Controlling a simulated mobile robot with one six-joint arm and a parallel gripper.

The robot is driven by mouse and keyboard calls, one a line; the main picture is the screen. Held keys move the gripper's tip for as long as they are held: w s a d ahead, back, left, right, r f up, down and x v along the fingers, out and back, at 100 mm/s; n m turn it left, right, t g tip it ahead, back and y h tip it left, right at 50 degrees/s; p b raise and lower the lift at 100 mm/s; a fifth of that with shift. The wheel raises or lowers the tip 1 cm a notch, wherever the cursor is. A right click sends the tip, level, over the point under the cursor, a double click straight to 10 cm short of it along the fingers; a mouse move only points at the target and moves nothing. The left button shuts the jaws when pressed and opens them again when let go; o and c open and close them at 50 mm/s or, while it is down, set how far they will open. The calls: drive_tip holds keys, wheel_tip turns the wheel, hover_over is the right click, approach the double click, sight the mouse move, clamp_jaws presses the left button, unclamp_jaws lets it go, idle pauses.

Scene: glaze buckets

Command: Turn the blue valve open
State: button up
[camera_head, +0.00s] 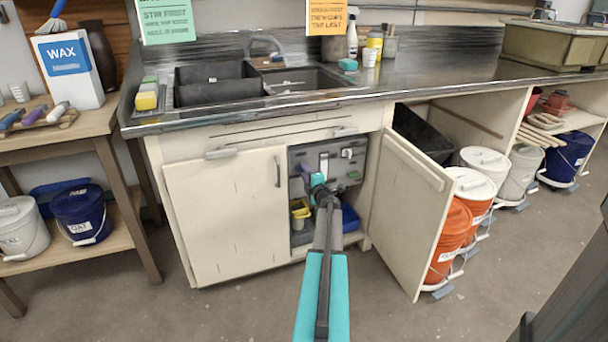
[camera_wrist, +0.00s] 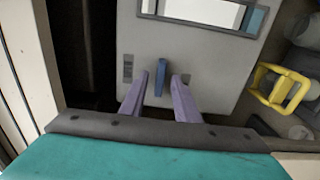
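The blue valve (camera_wrist: 160,77) shows in the wrist view as a narrow blue handle on a grey panel (camera_wrist: 205,62). My gripper (camera_wrist: 160,98) is open, with one purple finger on each side of the handle. Gaps show between the handle and both fingers, so I see no grip on it. In the head view my gripper (camera_head: 311,176) reaches into the open sink cupboard, in front of the grey panel (camera_head: 353,168).
The right cupboard door (camera_head: 405,205) stands open beside my arm; the left door (camera_head: 228,212) is shut. A yellow-handled container (camera_head: 300,210) sits below the panel, its yellow handle (camera_wrist: 280,88) right of my fingers in the wrist view. Orange buckets (camera_head: 450,240) stand behind the open door.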

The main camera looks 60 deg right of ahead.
clamp_jaws()
drive_tip(key=shift+r, duration=0.1)
